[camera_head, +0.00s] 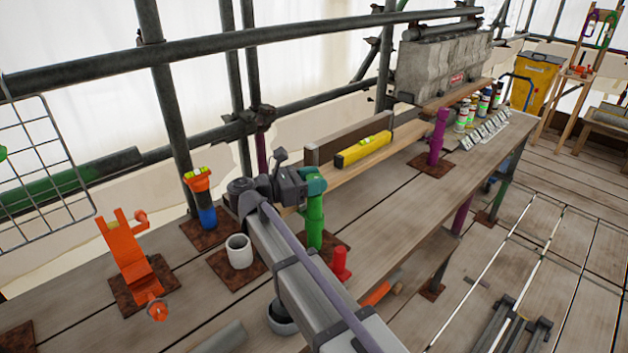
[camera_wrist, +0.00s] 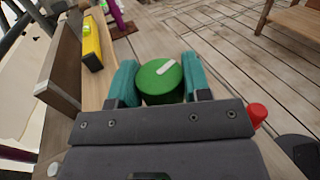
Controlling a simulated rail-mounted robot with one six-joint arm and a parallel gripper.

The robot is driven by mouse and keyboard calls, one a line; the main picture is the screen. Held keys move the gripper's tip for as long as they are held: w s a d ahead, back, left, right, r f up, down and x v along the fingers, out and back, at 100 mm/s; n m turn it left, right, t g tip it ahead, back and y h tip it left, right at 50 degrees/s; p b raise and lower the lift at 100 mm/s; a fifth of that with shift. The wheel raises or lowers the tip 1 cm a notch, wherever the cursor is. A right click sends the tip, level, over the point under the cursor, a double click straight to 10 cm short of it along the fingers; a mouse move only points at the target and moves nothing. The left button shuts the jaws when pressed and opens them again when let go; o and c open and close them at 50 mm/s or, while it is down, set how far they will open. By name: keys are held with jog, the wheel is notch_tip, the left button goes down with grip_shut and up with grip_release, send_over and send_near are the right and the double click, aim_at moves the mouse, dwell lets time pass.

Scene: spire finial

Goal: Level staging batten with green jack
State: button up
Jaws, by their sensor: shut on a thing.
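The green jack (camera_head: 314,222) stands upright on a rusty plate on the bench. My gripper (camera_head: 312,184) is shut on its top, with teal fingers. In the wrist view the fingers hold either side of the round green cap (camera_wrist: 160,84), which bears a white mark. The wooden batten (camera_head: 410,133) runs from beside the green jack past the purple jack (camera_head: 437,138). A yellow spirit level (camera_head: 363,150) lies on the batten; it also shows in the wrist view (camera_wrist: 92,45). Its bubble is too small to read. My arm hides the batten's near end.
A red peg (camera_head: 340,266) stands right of the green jack. A white cup (camera_head: 239,251), an orange-and-blue tool (camera_head: 203,198) and an orange bracket (camera_head: 130,253) stand to the left. Several bottles (camera_head: 475,106) stand at the far end. Scaffold tubes (camera_head: 200,46) run behind the bench.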

jog(key=shift+m+g+h, duration=0.5)
jog(key=shift+m+g, duration=0.5)
jog(key=shift+g, duration=0.5)
jog(key=o, duration=0.9)
jog(key=shift+o, duration=0.2)
